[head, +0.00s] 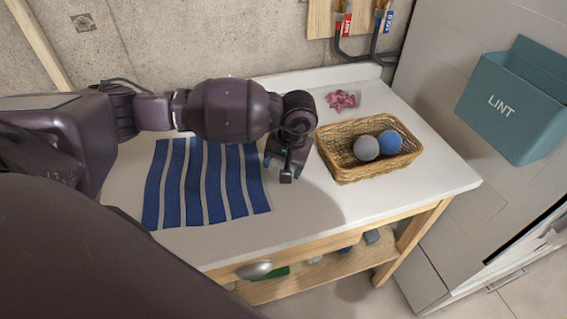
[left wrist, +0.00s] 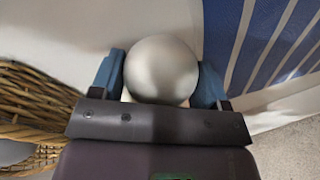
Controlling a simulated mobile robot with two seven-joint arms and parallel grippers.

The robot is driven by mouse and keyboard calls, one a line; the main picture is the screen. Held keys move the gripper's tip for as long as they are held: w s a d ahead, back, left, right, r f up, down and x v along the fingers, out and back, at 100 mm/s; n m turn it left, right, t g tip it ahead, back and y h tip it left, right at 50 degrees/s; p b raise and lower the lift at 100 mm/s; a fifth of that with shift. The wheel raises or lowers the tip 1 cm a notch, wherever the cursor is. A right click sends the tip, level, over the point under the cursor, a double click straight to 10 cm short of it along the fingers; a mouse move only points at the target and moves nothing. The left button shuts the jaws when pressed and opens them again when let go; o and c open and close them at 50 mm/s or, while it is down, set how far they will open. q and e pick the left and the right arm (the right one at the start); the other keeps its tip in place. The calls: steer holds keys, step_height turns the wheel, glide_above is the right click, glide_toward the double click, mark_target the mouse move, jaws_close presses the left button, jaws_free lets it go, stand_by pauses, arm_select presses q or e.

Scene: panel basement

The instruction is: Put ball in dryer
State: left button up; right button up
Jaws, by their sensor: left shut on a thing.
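My left gripper (head: 282,168) is over the white table between the striped cloth and the wicker basket. In the left wrist view it is shut on a pale grey ball (left wrist: 162,70), held between its two blue fingertips. That ball is hidden behind the gripper in the head view. A second grey ball (head: 366,148) and a blue ball (head: 390,141) lie in the wicker basket (head: 345,172), just right of the gripper. A tall light grey panel (head: 435,85) stands at the right; I cannot tell if it is the dryer. My right gripper is not in view.
A blue-and-white striped cloth (head: 205,185) lies flat on the table (head: 300,205). A pink crumpled item (head: 341,100) lies behind the basket. A teal LINT bin (head: 510,105) juts from the grey panel. A concrete wall (head: 180,40) stands behind.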

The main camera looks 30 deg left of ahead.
arm_select(q)
steer(key=shift+r, duration=0.1)
steer(key=o, duration=0.5)
steer(key=shift+f, duration=0.2)
steer(key=shift+c, duration=0.2)
steer(key=o, duration=0.4)
steer(key=shift+o, duration=0.2)
